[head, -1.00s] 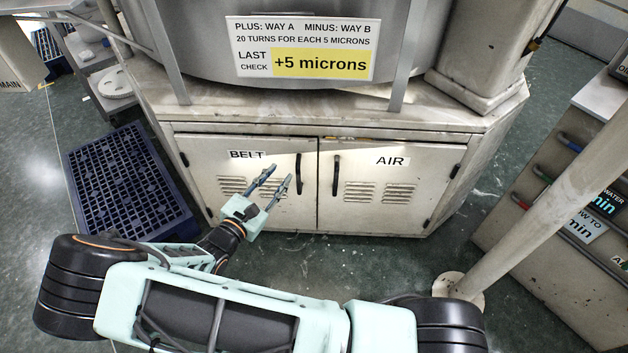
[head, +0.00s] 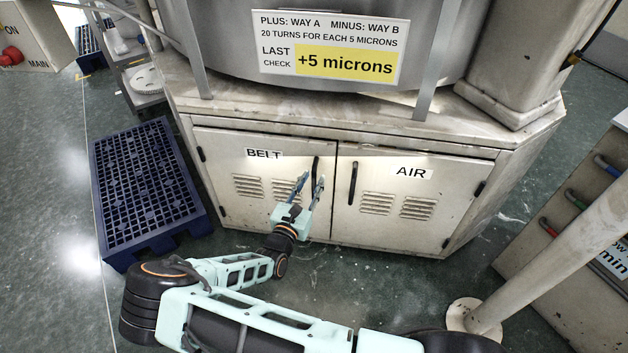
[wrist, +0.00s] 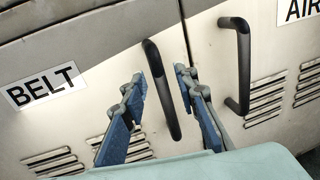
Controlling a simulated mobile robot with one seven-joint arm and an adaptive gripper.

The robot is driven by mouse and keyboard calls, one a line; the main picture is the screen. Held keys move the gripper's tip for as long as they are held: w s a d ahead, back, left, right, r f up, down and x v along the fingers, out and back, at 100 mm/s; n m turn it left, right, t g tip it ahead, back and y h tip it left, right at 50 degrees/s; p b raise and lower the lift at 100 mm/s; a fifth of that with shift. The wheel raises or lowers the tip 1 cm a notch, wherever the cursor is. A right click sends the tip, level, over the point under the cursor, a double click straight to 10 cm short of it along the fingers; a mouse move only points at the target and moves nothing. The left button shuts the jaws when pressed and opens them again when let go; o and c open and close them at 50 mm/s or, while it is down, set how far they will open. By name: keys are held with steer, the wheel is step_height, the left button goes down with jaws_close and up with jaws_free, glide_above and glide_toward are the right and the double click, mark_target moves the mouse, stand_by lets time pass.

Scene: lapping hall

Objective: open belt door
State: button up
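The belt door (head: 230,179) is the left of two beige cabinet doors and looks shut. Its "BELT" label (wrist: 45,85) shows in the wrist view. Its black vertical handle (head: 316,170) is near the door's right edge; in the wrist view the handle (wrist: 162,90) stands between the two fingers as seen from the camera. My gripper (head: 311,178) is open, with its blue-padded fingertips at the handle. In the wrist view a gap shows between the fingers (wrist: 160,78). I cannot tell how deep the handle sits between them.
The air door (head: 410,200) with its own black handle (head: 353,183) is close on the right. A blue pallet (head: 150,190) lies on the floor at left. A pale post (head: 540,265) stands at right. The floor before the cabinet is mostly clear.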

steer(key=shift+x, duration=0.9)
steer(key=shift+c, duration=0.6)
jaws_close()
